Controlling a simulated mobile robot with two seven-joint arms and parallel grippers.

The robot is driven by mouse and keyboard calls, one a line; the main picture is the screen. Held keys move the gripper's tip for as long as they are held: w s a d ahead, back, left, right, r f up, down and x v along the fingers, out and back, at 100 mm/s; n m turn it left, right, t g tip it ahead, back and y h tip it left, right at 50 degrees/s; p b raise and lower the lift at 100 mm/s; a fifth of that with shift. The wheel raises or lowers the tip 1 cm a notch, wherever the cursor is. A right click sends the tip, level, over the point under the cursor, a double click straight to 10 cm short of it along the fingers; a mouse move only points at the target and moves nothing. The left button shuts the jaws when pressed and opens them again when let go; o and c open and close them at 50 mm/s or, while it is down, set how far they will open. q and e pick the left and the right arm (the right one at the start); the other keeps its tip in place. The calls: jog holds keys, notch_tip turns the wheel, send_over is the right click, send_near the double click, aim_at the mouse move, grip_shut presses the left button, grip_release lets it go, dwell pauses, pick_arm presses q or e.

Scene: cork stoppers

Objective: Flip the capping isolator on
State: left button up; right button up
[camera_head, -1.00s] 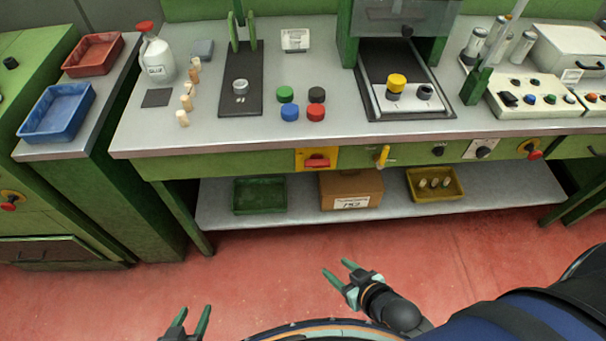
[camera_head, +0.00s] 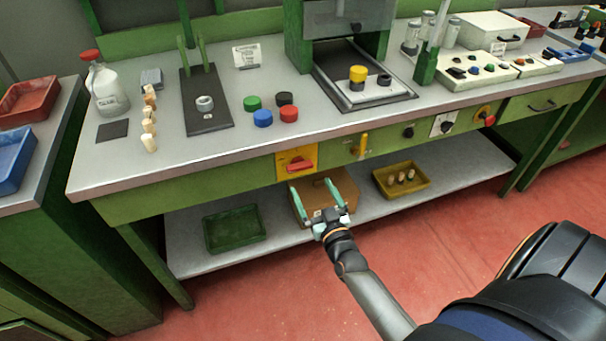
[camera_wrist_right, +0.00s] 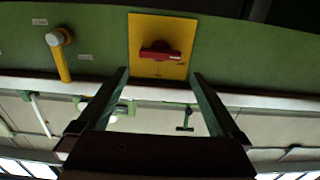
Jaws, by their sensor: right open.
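A red switch handle (camera_head: 299,166) sits on a yellow plate (camera_head: 283,165) on the green front panel of the bench. The handle lies roughly level across the plate. In the right wrist view the red handle (camera_wrist_right: 160,54) and yellow plate (camera_wrist_right: 146,28) are ahead, between and beyond the finger tips. My right gripper (camera_head: 313,190) is open and empty, below and in front of the plate and apart from it. Its two fingers also show in the right wrist view (camera_wrist_right: 158,75). I see no label naming the isolator. My left gripper is out of view.
Beside the plate on the panel are a yellow lever (camera_head: 363,145), a black knob (camera_head: 408,132) and a red knob (camera_head: 488,119). The lower shelf holds a green tray (camera_head: 234,246), a cardboard box (camera_head: 299,213) and a yellow tray (camera_head: 380,178). The bench edge overhangs the shelf.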

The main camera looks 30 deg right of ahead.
aim_at(301, 169)
jog(key=b+x, duration=0.1)
jog(key=x, duration=0.6)
jog(key=shift+w+f, duration=0.1)
jog(key=c, duration=1.1)
